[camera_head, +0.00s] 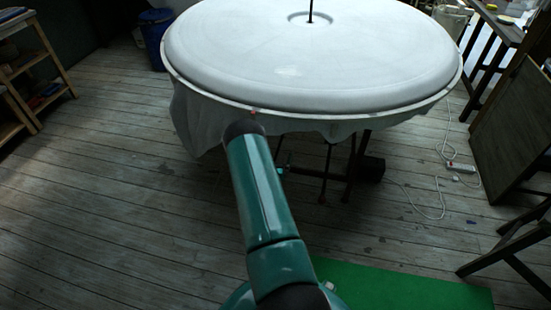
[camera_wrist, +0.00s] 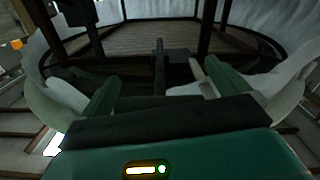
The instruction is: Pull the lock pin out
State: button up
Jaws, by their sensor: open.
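A large round white plaster wheel (camera_head: 320,60) with a draped cloth rim stands on a dark metal frame (camera_head: 350,165). In the wrist view I look under it, at dark bars and a curved rim. A dark upright part (camera_wrist: 159,68) with a crossbar shows between my fingers; I cannot tell for sure whether it is the lock pin. My gripper (camera_wrist: 160,88) is open, with a green finger on each side of that part and a visible gap around it. In the head view my arm hides most of the gripper below the wheel's front edge.
A dark box (camera_head: 371,168) hangs on the frame at right. A green mat (camera_head: 400,285) lies in front. A wooden shelf (camera_head: 35,60) stands at left, a blue bin (camera_head: 155,35) behind. A white cable (camera_head: 440,185) lies on the floor. The left plank floor is clear.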

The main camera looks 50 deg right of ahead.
jog(key=c, duration=1.3)
jog(key=shift+f, duration=2.2)
jog(key=o, duration=1.3)
jog(key=shift+f, duration=0.15)
jog(key=v, duration=1.3)
jog(key=shift+s+a, duration=0.2)
jog(key=shift+a, duration=0.15)
